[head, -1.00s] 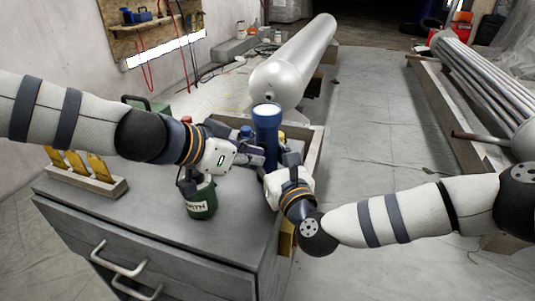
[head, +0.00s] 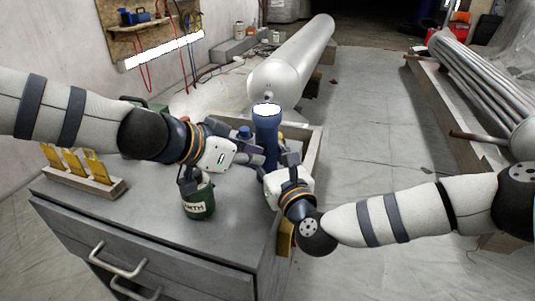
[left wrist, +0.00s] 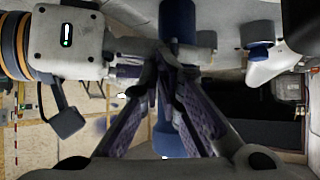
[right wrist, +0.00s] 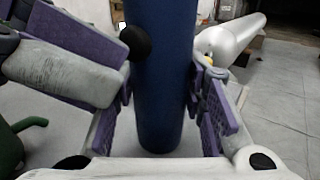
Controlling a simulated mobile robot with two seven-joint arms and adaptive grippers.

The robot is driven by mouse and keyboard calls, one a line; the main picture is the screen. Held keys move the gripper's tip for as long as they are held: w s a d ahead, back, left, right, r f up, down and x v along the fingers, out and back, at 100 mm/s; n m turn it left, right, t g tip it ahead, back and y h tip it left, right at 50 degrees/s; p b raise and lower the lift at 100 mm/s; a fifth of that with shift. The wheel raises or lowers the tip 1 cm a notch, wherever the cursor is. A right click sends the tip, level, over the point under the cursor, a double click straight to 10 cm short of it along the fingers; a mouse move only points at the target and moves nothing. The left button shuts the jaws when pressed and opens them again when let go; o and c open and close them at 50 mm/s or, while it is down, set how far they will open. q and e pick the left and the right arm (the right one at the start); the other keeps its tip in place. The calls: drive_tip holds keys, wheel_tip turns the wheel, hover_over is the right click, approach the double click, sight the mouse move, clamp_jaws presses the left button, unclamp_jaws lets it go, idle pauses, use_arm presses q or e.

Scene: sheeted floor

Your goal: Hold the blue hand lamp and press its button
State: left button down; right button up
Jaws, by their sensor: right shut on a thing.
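The blue hand lamp (head: 266,135) stands upright near the back right of the grey cabinet top, and its top face is bright white. In the right wrist view the lamp (right wrist: 160,90) is between the fingers of my right gripper (head: 277,163), which is shut on its body. A round black button (right wrist: 137,42) shows on the lamp's side. My left gripper (head: 260,158) is shut, its fingers converging in the left wrist view (left wrist: 167,62). Its tips are at the button from the left; I cannot tell whether they press it.
A dark green canister (head: 198,202) stands on the grey cabinet (head: 150,215) below my left gripper. A holder with yellow items (head: 85,180) lies at the left edge. A large silver tank (head: 295,65) lies behind.

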drive_tip(key=shift+s+a, duration=0.2)
drive_tip(key=shift+a, duration=0.25)
drive_tip(key=shift+w+d, duration=0.1)
drive_tip(key=shift+d, duration=0.2)
use_arm(q)
drive_tip(key=s+a, duration=0.2)
drive_tip(key=s, duration=0.5)
use_arm(e)
drive_tip(key=o, duration=1.3)
drive_tip(key=shift+o, duration=0.2)
